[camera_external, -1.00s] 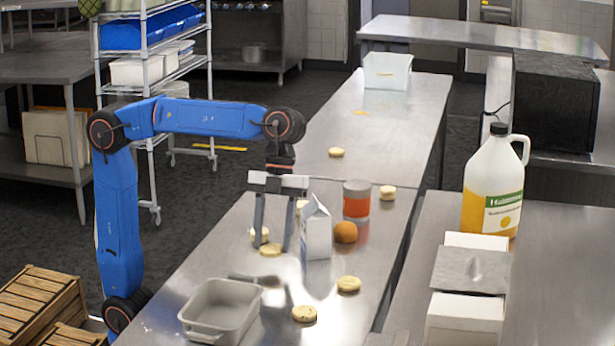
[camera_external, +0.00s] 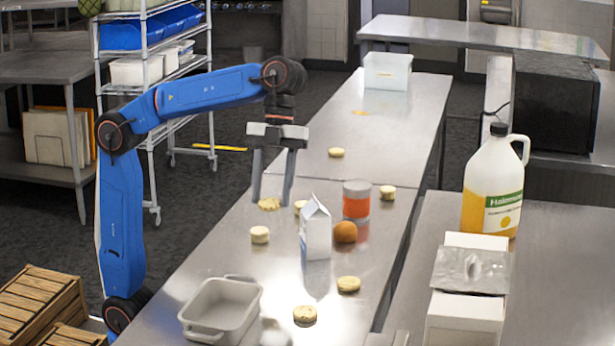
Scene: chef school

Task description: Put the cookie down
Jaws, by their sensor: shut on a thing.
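My gripper (camera_external: 272,201) points down above the left side of the metal counter. Its two fingers are shut on a pale round cookie (camera_external: 269,204), which sits between the fingertips. The held cookie appears to be off the counter, but its exact height is hard to tell. Another cookie (camera_external: 260,235) lies on the counter just below it in the picture. A further cookie (camera_external: 300,207) lies just right of the gripper, partly hidden by the carton.
A milk carton (camera_external: 315,230), an orange (camera_external: 345,232) and a can (camera_external: 356,200) stand right of my gripper. A grey baking dish (camera_external: 222,311) is at the front left. Several cookies are spread over the counter. The far counter (camera_external: 400,120) is mostly bare.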

